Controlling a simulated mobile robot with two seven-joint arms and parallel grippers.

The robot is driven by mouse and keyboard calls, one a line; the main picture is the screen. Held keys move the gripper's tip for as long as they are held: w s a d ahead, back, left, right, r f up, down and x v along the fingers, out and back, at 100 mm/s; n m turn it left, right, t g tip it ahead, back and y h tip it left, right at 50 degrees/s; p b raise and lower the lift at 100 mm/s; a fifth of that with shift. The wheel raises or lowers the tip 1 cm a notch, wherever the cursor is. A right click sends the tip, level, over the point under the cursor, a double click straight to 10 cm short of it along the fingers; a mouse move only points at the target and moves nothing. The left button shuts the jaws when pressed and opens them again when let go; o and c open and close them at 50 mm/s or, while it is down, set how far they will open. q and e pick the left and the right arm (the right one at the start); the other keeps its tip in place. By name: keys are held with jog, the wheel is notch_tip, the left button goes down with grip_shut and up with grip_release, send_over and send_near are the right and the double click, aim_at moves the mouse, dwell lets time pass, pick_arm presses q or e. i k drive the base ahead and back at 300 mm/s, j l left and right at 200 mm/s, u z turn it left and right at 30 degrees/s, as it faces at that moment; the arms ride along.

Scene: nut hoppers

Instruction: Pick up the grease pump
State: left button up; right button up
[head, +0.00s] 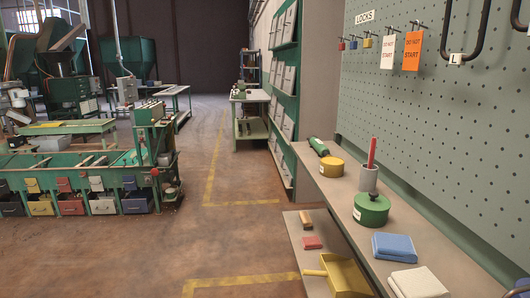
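No thing in the head view is clearly marked as the grease pump. A squat green can (371,209) with a dark knob on top and a white label stands upright on the grey bench at right. A green cylinder (319,146) with a dark end lies at the bench's far end. I cannot tell which of these is the grease pump. Neither of my grippers is in view, and nothing is touching the can or the cylinder.
The bench (335,194) also holds a yellow tin (331,167), a grey cup (367,180) with a red stick, a blue cloth (394,246) and a white cloth (418,282). A lower shelf holds a yellow scoop (345,277). A pegboard (440,130) rises behind.

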aim_at(315, 144)
jog(key=i+z, duration=0.15)
jog(key=i, duration=0.4)
jog(key=i+j+z, duration=0.15)
jog(key=i, duration=0.35)
jog(key=i+j+z, duration=0.15)
jog(key=i, duration=0.35)
jog(key=i+j+z, duration=0.2)
jog(key=i+j, duration=0.15)
jog(key=i, duration=0.15)
jog(key=i+j+z, duration=0.2)
jog(key=z, duration=0.25)
jog(key=i+j+z, duration=0.6)
jog(key=j+z, duration=0.25)
jog(key=i+j+z, duration=0.15)
jog(key=j+z, duration=0.3)
jog(key=i+j+z, duration=0.1)
jog(key=j+z, duration=0.35)
